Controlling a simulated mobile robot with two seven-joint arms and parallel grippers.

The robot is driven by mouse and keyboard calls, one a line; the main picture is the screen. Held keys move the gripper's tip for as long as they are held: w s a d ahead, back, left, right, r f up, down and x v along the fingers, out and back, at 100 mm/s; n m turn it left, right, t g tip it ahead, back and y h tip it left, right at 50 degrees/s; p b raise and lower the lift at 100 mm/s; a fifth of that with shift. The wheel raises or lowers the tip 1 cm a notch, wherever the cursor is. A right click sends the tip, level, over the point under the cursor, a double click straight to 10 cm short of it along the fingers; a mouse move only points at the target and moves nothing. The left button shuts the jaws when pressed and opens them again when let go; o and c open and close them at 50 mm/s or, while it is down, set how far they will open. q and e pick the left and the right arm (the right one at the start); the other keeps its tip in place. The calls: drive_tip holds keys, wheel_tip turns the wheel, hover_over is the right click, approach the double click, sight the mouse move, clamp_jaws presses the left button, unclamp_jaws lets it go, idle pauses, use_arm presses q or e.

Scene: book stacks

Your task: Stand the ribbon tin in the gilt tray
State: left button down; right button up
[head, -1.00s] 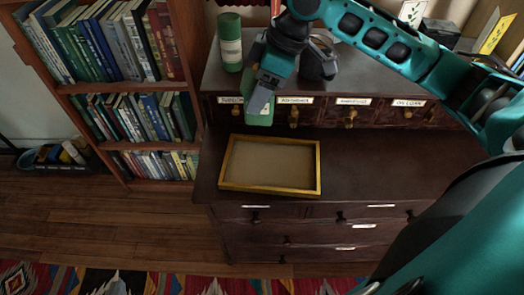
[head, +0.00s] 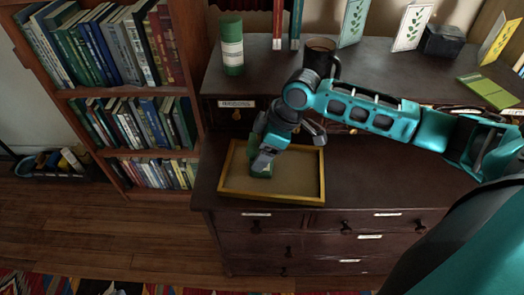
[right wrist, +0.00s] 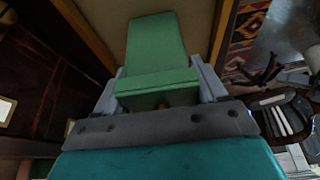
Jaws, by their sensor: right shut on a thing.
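The gilt tray (head: 227,188) lies on the lower top of the dark cabinet, with a gold rim and a tan floor. My right gripper (head: 263,162) is over the left part of the tray, pointing down, and is shut on a green tin, the ribbon tin (head: 262,171). In the right wrist view the green tin (right wrist: 157,50) sits between the two grey fingers (right wrist: 165,84), with the tray's tan floor beyond it. I cannot tell whether the tin's base touches the floor. My left gripper is not in view.
A green cylinder with a pale label (head: 231,50) and a dark mug (head: 320,58) stand on the upper shelf. Cards (head: 410,28) and a dark box (head: 442,40) are at the back right. A bookcase (head: 110,150) stands at the left. The cabinet top right of the tray is clear.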

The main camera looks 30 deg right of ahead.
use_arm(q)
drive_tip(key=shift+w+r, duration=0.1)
use_arm(e)
drive_tip(key=shift+f, duration=0.15)
drive_tip(key=o, duration=1.1)
drive_tip(key=shift+f, duration=0.1)
drive_tip(key=shift+c, duration=0.2)
use_arm(q)
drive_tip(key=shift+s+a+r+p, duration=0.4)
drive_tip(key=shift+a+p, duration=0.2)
drive_tip(key=shift+p, duration=0.6)
use_arm(e)
drive_tip(key=v, duration=1.2)
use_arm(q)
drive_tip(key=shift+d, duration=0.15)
